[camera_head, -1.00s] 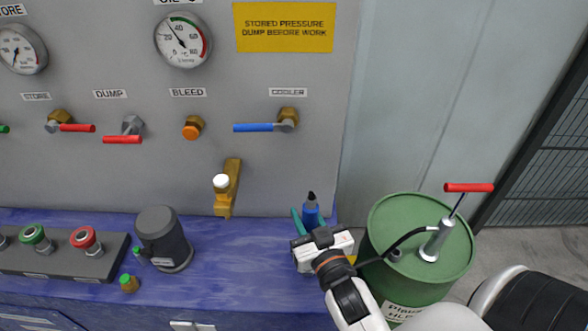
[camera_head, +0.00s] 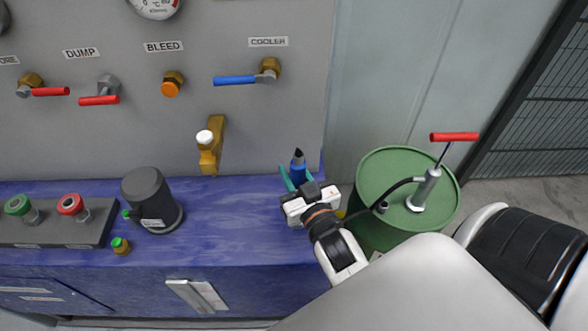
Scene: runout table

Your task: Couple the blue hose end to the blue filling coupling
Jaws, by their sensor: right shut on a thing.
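My right gripper (camera_head: 297,178) is shut on a blue piece with a black tip, which looks like the blue hose end (camera_head: 298,165). It stands roughly upright between the teal fingers, tip up, above the right end of the blue bench top. A black hose (camera_head: 400,184) runs from the hand pump on the green drum towards this gripper; where it joins the blue piece is hidden by the gripper. I cannot make out a blue filling coupling in this view. My left gripper is not in view.
The green drum (camera_head: 375,172) with its red-handled pump (camera_head: 425,190) stands right of the bench (camera_head: 235,200). A brass fitting with a white cap (camera_head: 205,137) and a blue-handled cooler valve (camera_head: 236,80) are on the panel. A dark motor-like cylinder (camera_head: 150,195) stands left on the bench.

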